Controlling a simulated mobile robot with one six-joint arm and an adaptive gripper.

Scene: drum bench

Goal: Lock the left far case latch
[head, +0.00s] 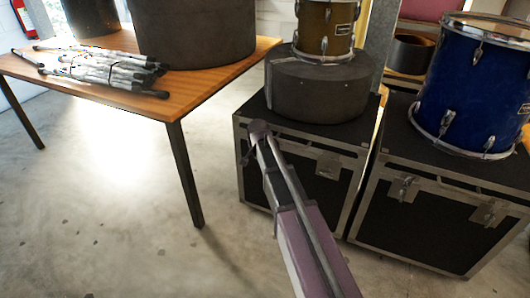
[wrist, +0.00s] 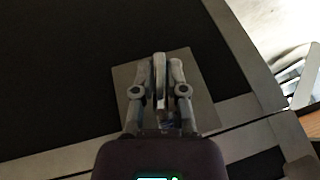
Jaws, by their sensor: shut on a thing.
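The far black case (head: 290,172) with metal edges stands at the middle of the head view. My gripper (head: 258,130) is at the upper left of its front and hides the left latch there. In the wrist view, my gripper (wrist: 161,68) is shut on the latch's upright grey lever (wrist: 160,85), one finger on each side. The latch's square metal plate (wrist: 203,92) lies behind the fingers. The lower part of the latch is hidden by the gripper, so I cannot tell whether it is locked.
The far case's other latch (head: 328,166) is to the right. A round black drum case (head: 320,92) and a brown drum (head: 325,28) stand on top. A second case (head: 430,230) with a blue drum (head: 475,85) is at right. A wooden table (head: 205,82) stands left; floor between is clear.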

